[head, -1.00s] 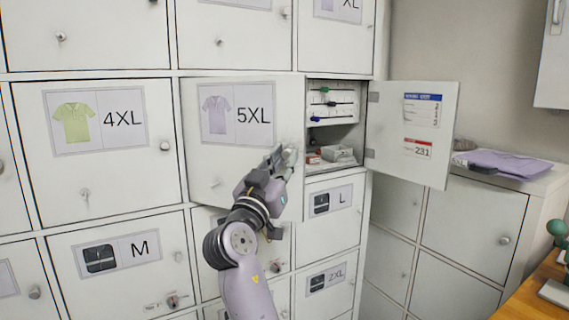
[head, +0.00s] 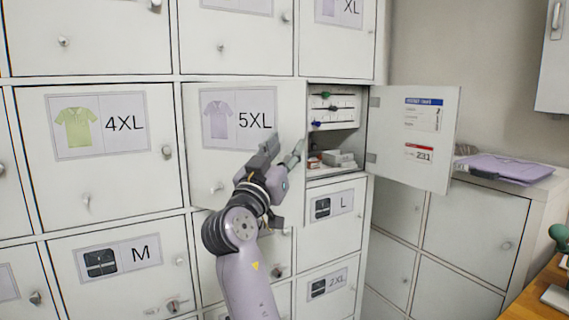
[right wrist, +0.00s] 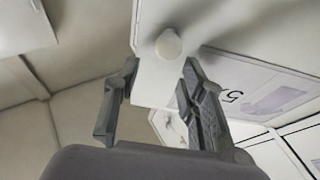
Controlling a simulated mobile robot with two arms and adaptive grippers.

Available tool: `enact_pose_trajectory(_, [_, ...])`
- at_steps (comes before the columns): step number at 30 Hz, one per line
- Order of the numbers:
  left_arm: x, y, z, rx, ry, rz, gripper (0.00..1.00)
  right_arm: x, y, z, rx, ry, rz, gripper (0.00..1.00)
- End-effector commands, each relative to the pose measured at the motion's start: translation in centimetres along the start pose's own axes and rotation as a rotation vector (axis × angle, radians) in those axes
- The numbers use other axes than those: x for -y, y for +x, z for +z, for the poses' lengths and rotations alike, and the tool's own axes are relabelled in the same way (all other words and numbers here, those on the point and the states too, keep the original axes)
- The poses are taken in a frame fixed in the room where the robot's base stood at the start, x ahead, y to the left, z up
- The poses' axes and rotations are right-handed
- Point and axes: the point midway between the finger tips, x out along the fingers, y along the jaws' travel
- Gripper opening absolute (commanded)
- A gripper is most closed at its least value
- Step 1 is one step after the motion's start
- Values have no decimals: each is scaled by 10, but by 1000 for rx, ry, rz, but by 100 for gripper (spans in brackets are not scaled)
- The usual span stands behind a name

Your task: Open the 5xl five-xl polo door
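The 5XL door (head: 205,160) is white, with a purple polo label (head: 237,118). It stands ajar, its right edge swung out from the locker front and its lower right corner overlapping the L door. My right gripper (head: 281,149) is at the door's right edge. In the right wrist view its two fingers (right wrist: 158,88) are spread apart, with the round pale knob (right wrist: 168,43) just beyond and between the tips. I see no finger touching the knob. The label shows beside the right finger. The locker's inside is hidden behind the door. My left gripper is not in view.
The compartment on the right has its own door (head: 412,140) swung open, with small boxes (head: 332,160) inside. Closed doors, 4XL (head: 60,185), M (head: 75,290) and L (head: 330,235), surround it. A folded purple garment (head: 505,168) lies on a low cabinet at right.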

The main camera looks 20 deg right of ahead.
Motion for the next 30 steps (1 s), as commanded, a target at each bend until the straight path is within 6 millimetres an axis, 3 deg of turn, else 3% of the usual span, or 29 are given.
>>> enact_pose_trajectory(6, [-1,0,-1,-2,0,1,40,0,17,-41,-1,3,0,38])
enact_pose_trajectory(12, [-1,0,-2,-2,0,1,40,1,24,-60,0,2,-1,38])
enact_pose_trajectory(21, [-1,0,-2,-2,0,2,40,1,26,-62,1,0,-1,38])
enact_pose_trajectory(26, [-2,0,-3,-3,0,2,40,4,26,-57,5,-8,-10,28])
enact_pose_trajectory(30, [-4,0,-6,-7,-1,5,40,20,24,-34,26,-45,-49,18])
